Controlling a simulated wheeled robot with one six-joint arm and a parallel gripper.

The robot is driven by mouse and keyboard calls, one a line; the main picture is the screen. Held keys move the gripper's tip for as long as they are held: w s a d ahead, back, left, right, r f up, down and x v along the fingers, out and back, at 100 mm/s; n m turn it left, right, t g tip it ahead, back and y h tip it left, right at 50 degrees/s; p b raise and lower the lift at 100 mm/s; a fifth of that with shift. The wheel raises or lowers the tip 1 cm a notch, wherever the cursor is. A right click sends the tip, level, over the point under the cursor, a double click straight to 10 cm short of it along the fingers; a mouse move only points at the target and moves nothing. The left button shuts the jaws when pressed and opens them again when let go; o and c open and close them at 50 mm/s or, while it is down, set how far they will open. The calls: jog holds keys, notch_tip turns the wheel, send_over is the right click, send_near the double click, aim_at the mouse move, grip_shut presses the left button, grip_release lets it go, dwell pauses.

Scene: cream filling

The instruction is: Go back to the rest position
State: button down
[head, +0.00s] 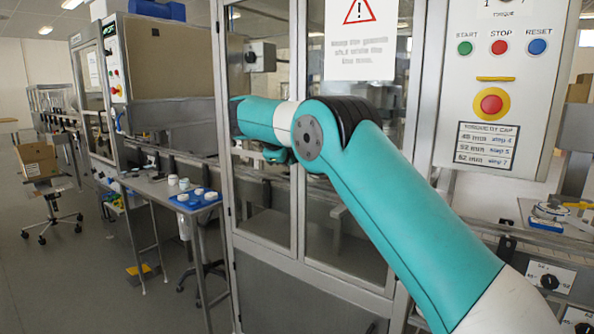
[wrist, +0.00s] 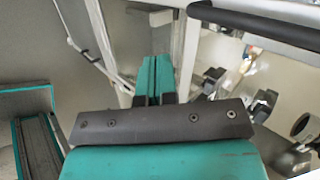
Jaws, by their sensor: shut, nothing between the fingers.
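My teal arm (head: 390,190) reaches up from the lower right in the head view and bends at a dark elbow joint in front of the machine's framed glass doors. Its far end points left and away, and the gripper itself cannot be made out there. In the wrist view my gripper (wrist: 155,78) shows two teal fingers side by side, shut with nothing between them. A dark bar with screws lies across the view in front of them.
A narrow table (head: 155,188) with a blue tray (head: 195,204) of white jars stands at left. A cabinet door with a warning sign (head: 361,38) is close behind my arm. A control panel (head: 497,75) with coloured buttons is at right. Open floor lies at far left.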

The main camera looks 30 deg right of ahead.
jog(key=s+a+n+y, duration=0.6)
jog(key=s+a+n, duration=0.8)
jog(key=n, duration=0.4)
jog(key=s+a+f+n+g+y, duration=0.2)
jog(key=s+n, duration=0.3)
jog(key=s, duration=0.6)
jog(key=s+a+f+n+g+y, duration=0.1)
jog(key=s+a+n, duration=0.3)
jog(key=s, duration=0.7)
jog(key=s+a+f+n+g+y, duration=0.2)
jog(key=s+a+f+n, duration=0.1)
jog(key=s+n, duration=0.5)
jog(key=s+f, duration=0.1)
jog(key=s, duration=0.2)
jog(key=shift+g+y, duration=0.3)
jog(key=shift+g, duration=0.1)
jog(key=shift+s, duration=0.1)
